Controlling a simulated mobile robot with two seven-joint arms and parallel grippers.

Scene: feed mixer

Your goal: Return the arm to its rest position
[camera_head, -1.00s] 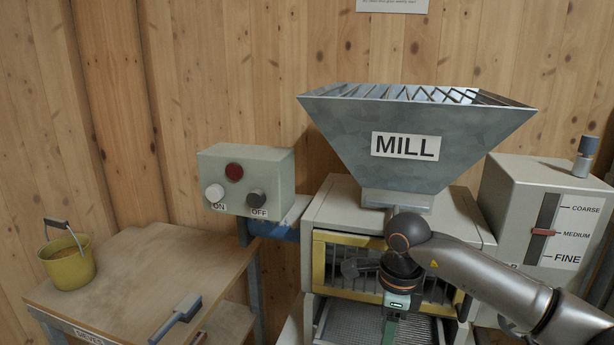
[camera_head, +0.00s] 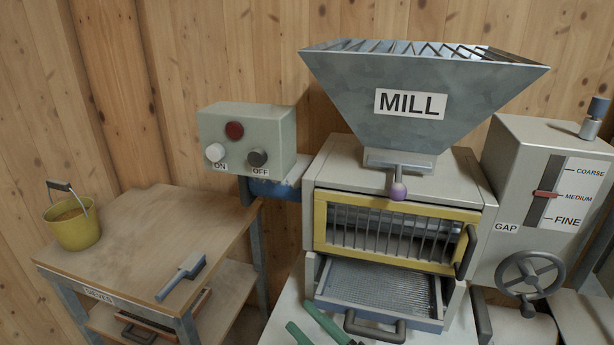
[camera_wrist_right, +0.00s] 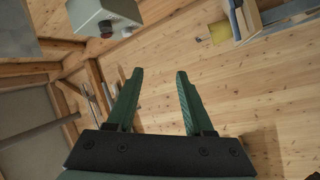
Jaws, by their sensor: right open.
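My right gripper (camera_head: 300,314) shows at the bottom edge of the head view, in front of the mill. Its two green fingers are apart and nothing is between them. In the right wrist view, the open gripper (camera_wrist_right: 160,72) points up the picture over blurred wood planks. The rest of the right arm is out of the head view. My left gripper is not in view.
The mill (camera_head: 404,132) has a yellow-framed barred guard (camera_head: 319,226) and a tray (camera_head: 385,287) below. A control box (camera_head: 272,136), handwheel (camera_head: 529,272), and wooden table (camera_head: 130,235) with a yellow bucket (camera_head: 76,232) and brush (camera_head: 183,276) stand around it.

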